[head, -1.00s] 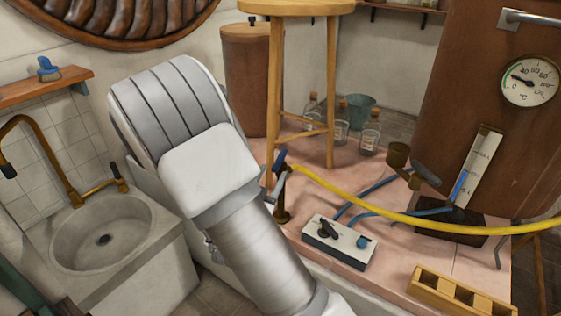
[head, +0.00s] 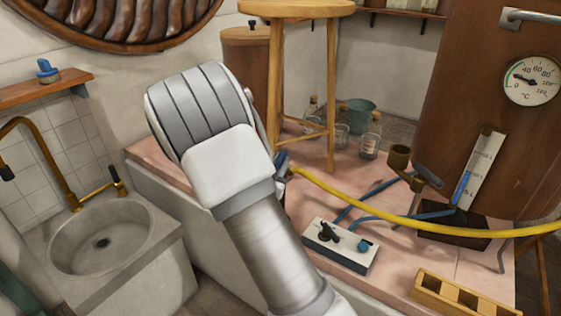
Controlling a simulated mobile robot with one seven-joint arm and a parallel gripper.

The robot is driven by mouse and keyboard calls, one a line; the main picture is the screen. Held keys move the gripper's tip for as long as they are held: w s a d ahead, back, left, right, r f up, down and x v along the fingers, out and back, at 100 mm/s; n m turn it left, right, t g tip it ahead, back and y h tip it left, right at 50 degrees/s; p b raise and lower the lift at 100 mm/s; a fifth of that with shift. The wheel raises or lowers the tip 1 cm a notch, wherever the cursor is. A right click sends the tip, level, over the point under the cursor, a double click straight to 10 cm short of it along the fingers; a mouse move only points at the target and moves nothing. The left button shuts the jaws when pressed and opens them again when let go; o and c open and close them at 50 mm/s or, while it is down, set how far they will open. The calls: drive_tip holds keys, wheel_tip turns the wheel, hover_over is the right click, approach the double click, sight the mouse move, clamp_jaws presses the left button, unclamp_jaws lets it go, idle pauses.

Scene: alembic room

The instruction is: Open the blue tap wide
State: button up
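A tap with a blue handle (head: 281,160) stands on the pink tiled bench, at the near end of a yellow hose (head: 370,202). My arm hides most of its body, and I cannot tell how far it is turned. My gripper is not in view; only thick white and grey links of my arm show, just left of the tap. Whether they touch it cannot be told.
A white box with a black knob and a blue knob (head: 340,245) sits on the bench, with blue tubes behind it. A wooden stool (head: 331,95) stands behind the tap. A wooden rack (head: 462,298) is at front right. A stone sink (head: 100,240) with a brass faucet is at left.

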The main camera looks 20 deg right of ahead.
clamp_jaws()
drive_tip(key=shift+w+a, duration=0.1)
drive_tip(key=shift+m+g+h, duration=0.9)
drive_tip(key=shift+g+h, duration=0.1)
drive_tip(key=o, duration=0.5)
unclamp_jaws()
drive_tip(key=shift+o, duration=0.2)
